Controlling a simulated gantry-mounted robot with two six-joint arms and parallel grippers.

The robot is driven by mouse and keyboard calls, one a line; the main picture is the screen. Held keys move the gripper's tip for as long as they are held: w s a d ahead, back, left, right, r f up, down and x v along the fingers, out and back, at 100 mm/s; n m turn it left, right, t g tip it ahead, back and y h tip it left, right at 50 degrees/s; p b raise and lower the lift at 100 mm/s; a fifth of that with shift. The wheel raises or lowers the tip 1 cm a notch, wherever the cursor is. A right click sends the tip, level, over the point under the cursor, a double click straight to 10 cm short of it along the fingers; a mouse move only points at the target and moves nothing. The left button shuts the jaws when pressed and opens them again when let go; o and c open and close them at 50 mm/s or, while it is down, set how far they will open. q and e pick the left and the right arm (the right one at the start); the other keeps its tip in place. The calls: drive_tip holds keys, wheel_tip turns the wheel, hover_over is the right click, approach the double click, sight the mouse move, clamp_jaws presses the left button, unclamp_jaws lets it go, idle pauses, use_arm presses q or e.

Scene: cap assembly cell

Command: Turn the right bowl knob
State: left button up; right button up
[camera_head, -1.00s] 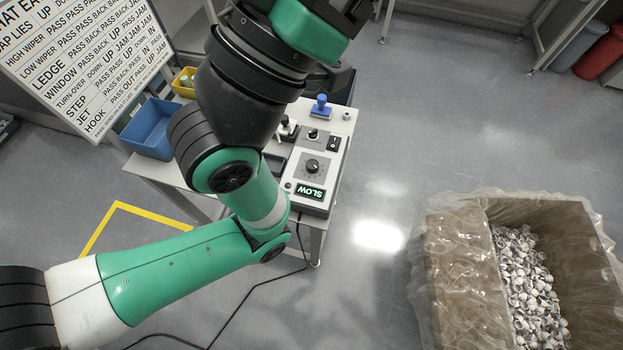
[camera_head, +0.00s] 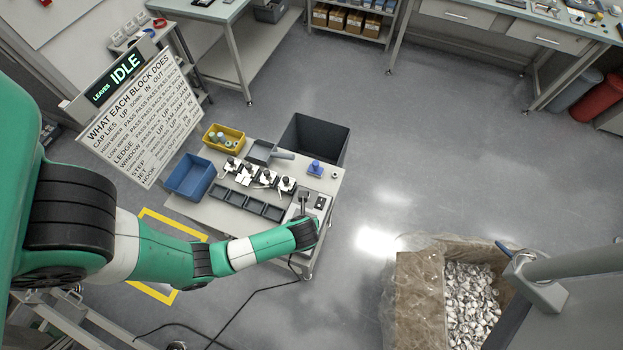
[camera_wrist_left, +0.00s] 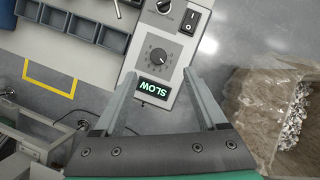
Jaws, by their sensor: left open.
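A grey control box (camera_wrist_left: 174,88) with a dark round dial knob (camera_wrist_left: 158,55) and a lit green "SLOW" display (camera_wrist_left: 154,88) shows in the left wrist view. A smaller knob (camera_wrist_left: 164,6) and a black rocker switch (camera_wrist_left: 188,21) sit farther up the panel. I cannot tell which knob belongs to the right bowl. My left gripper (camera_wrist_left: 160,74) is open and empty. Its fingers lie to either side of the display in the picture, with the dial just beyond; their height above the panel is unclear. In the head view my arm partly hides the box (camera_head: 320,203). My right gripper is not in view.
The small table (camera_head: 228,214) holds a blue bin (camera_head: 190,177), a yellow bin (camera_head: 223,137), several small black-and-silver fixtures (camera_head: 267,178) and a blue-handled item (camera_head: 315,168). A lined carton (camera_head: 418,295) of small metallic parts stands right. Floor between is clear.

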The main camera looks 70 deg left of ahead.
use_arm(q)
drive_tip(key=b+x, duration=0.1)
drive_tip(key=x, duration=0.3)
drive_tip(key=b+x, duration=0.1)
drive_tip(key=x, duration=0.3)
drive_tip(key=b+x, duration=0.2)
drive_tip(key=x, duration=0.1)
drive_tip(key=shift+s+f, duration=0.25)
drive_tip(key=shift+f, duration=0.25)
drive_tip(key=shift+r, duration=0.1)
clamp_jaws()
